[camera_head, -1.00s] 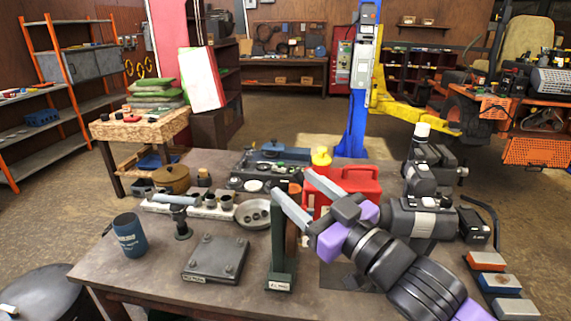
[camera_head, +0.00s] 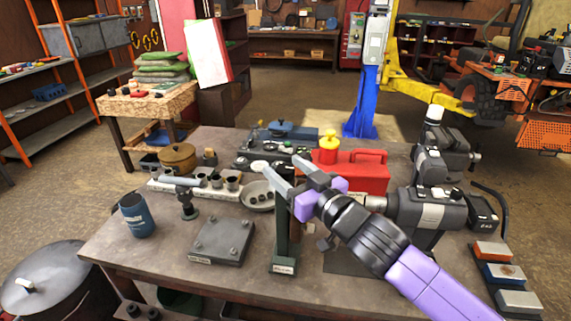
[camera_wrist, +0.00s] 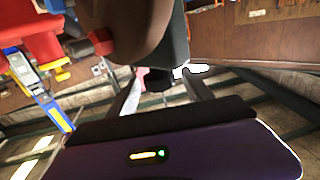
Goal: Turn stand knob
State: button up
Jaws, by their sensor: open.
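The dark green upright stand (camera_head: 283,240) rises from a labelled foot near the table's front edge. My gripper (camera_head: 271,177) is open at the top of the stand, with its fingers pointing up and left. The gripper and wrist cover much of the stand's top in the head view. In the wrist view, the dark green post (camera_wrist: 175,50) and a brown rounded part (camera_wrist: 125,30) lie just beyond my open fingers (camera_wrist: 163,75). A dark end lies between the fingers; I cannot tell whether it is the knob or whether they touch it.
A grey plate (camera_head: 222,242), a blue cup (camera_head: 137,216) and a steel bowl (camera_head: 258,197) are to the left. A grey machine (camera_head: 428,210) stands to the right.

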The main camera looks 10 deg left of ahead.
jog(key=shift+w+a, duration=0.2)
jog(key=shift+a, duration=0.05)
grip_shut()
